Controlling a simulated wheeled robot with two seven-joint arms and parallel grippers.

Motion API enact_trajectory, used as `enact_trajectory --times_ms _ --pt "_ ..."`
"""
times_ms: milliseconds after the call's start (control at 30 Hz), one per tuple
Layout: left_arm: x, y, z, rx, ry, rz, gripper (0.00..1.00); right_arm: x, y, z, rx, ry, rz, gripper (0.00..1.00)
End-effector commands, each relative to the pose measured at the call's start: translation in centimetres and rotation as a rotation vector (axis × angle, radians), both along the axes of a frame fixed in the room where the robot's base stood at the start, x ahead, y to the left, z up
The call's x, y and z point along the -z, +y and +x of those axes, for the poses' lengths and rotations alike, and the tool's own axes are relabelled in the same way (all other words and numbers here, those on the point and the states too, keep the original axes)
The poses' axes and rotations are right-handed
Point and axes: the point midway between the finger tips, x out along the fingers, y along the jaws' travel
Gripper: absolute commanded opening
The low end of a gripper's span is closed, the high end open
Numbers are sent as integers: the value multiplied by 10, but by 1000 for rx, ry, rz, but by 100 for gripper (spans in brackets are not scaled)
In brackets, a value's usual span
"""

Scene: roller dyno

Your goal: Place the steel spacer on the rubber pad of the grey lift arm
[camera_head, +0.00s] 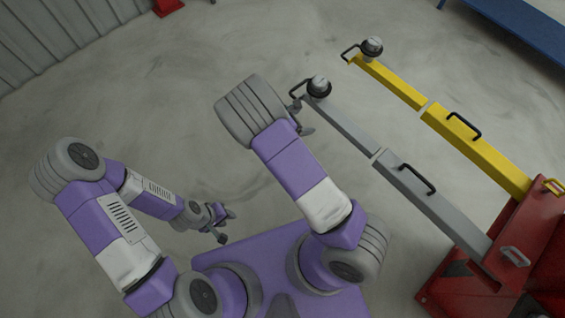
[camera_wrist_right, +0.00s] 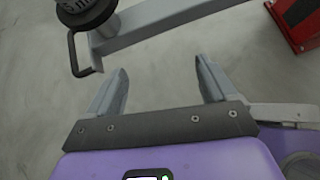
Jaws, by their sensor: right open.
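The grey lift arm (camera_head: 345,127) reaches from the red base up to its black round rubber pad (camera_head: 319,87). A pale patch shows on the pad's top; I cannot tell whether it is the steel spacer or part of the pad. No separate spacer stands out. My right gripper (camera_wrist_right: 162,72) is open and empty over bare floor beside the arm. In the right wrist view the pad (camera_wrist_right: 86,12) is cut off at the top left. My left gripper (camera_head: 228,224) hangs low over the floor, far from the pad; its fingers look apart and empty.
A yellow lift arm (camera_head: 480,154) with a similar pad (camera_head: 372,46) runs parallel behind the grey one. Black handles (camera_head: 418,178) stick up from both arms. The red base (camera_head: 520,240) stands at the lower right, and a blue bench (camera_head: 525,28) at the top right.

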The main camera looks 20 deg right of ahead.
Motion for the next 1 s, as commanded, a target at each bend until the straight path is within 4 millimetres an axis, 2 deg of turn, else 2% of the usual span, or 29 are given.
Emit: enact_trajectory --times_ms 33,67,100,133,200,300,433,500,600,733,1000 --pt "0 0 0 0 0 0 35 37 -2 -35 126 30 136 85" --pt "0 0 0 0 0 0 35 58 3 -57 212 37 227 85" --pt "0 0 0 0 0 0 35 84 15 -87 350 40 355 85" --pt "0 0 0 0 0 0 35 100 26 -108 460 36 447 85" --pt "0 0 0 0 0 0 35 124 57 -149 726 6 636 85" --pt "0 0 0 0 0 0 35 137 100 -184 1121 -76 835 85" --pt "0 0 0 0 0 0 35 131 132 -199 1564 -222 969 85" --pt "0 0 0 0 0 0 35 127 139 -200 1740 -297 994 85" --pt "0 0 0 0 0 0 35 122 141 -200 1901 -378 1005 85" --pt "0 0 0 0 0 0 35 119 141 -200 1982 -425 1005 85" --pt "0 0 0 0 0 0 35 119 141 -199 1983 -427 1005 85"
